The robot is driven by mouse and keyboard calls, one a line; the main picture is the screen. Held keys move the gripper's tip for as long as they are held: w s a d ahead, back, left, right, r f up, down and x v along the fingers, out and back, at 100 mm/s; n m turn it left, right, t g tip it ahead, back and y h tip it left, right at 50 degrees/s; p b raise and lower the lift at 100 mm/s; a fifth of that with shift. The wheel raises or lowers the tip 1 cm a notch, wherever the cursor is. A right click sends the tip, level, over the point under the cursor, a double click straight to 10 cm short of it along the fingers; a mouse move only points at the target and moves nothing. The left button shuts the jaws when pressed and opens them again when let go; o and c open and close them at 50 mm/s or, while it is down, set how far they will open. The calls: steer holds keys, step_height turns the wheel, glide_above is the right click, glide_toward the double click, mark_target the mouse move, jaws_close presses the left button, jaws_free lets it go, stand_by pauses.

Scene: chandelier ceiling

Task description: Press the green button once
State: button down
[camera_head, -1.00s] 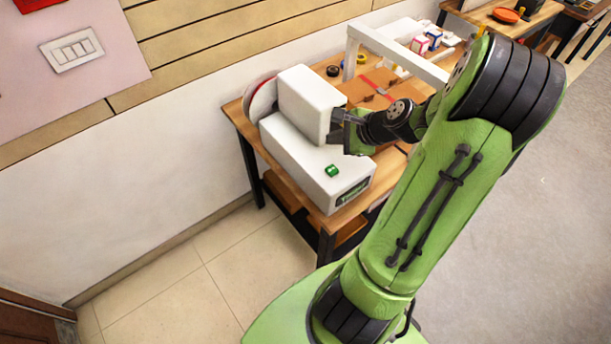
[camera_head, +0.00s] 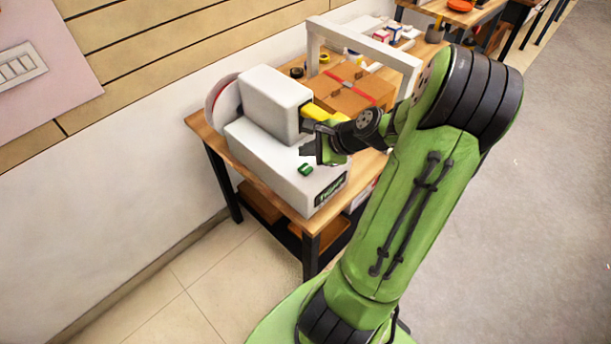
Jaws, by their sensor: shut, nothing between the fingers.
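The green button (camera_head: 305,169) is a small raised piece on top of the low front part of the white machine (camera_head: 262,158), near its front right corner. The machine stands on a wooden table and has a taller box-shaped part at the back. My gripper (camera_head: 305,154) is shut and empty. Its dark fingertips show just above and behind the button in the picture. I see a small gap between fingertips and button, but cannot tell the exact height.
The wooden table (camera_head: 208,132) has dark legs. A white frame (camera_head: 365,43) and a brown box (camera_head: 352,92) with a red strip stand behind the machine. The wall is close on the left. Open floor (camera_head: 500,220) lies on the right.

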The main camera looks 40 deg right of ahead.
mark_target(309, 170)
steer(key=shift+f+b, duration=0.6)
steer(key=shift+f, duration=0.95)
steer(key=shift+f, duration=0.1)
stand_by(0.6)
steer(key=shift+f, duration=0.3)
steer(key=shift+f+b, duration=0.4)
steer(key=shift+f, duration=0.1)
stand_by(0.5)
stand_by(0.4)
steer(key=shift+r+p, duration=0.95)
steer(key=shift+p, duration=0.1)
step_height(309, 170, up, 5)
steer(key=p, duration=0.5)
steer(key=shift+r, duration=0.15)
